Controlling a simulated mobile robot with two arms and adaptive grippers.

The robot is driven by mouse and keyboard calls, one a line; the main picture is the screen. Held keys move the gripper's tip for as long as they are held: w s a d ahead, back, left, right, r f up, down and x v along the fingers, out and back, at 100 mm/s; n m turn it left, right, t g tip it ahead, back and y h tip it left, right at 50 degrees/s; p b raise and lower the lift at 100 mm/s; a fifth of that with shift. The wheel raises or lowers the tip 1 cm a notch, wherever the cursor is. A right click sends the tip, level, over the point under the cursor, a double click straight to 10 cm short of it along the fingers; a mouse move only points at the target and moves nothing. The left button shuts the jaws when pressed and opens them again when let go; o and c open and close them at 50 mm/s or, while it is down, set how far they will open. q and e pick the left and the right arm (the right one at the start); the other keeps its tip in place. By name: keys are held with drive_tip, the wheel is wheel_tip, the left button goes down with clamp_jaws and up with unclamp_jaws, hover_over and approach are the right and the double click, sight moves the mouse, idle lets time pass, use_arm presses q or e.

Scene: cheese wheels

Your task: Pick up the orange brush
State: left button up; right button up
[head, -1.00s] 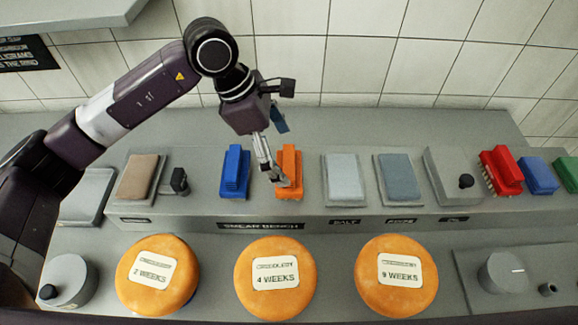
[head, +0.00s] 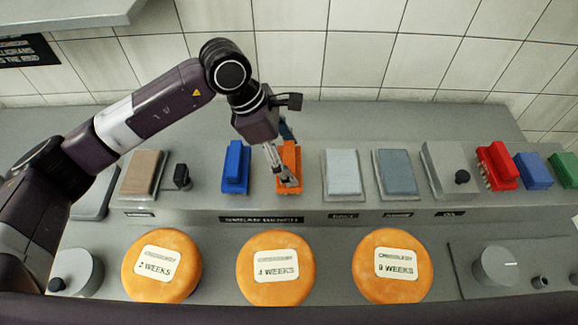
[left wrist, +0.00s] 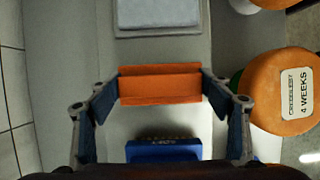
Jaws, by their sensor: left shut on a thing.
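The orange brush (head: 290,155) stands on the raised grey bench in the head view, between the blue brush and a pale pad. It also shows in the left wrist view (left wrist: 160,84), lying across the space between the fingers. My left gripper (head: 283,178) reaches down onto it from above. In the left wrist view my left gripper's fingers (left wrist: 160,92) are at the two ends of the orange brush, shut on it. I cannot tell whether the brush is clear of the bench. My right gripper is in neither view.
A blue brush (head: 235,167) stands close on the left. A pale pad (head: 343,172) and a grey-blue pad (head: 396,172) lie to the right, with a red brush (head: 497,165) beyond. Several orange cheese wheels, one marked 4 weeks (head: 275,289), sit in front.

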sight(289, 157)
use_arm(q)
drive_tip(key=shift+r, duration=0.1)
drive_tip(key=shift+w+r, duration=0.1)
drive_tip(key=shift+r, duration=0.35)
wheel_tip(289, 157, up, 19)
drive_tip(key=b, duration=0.5)
drive_tip(key=shift+b, duration=0.35)
drive_tip(key=o, duration=0.8)
drive_tip(key=shift+c, duration=0.2)
drive_tip(key=c, duration=0.5)
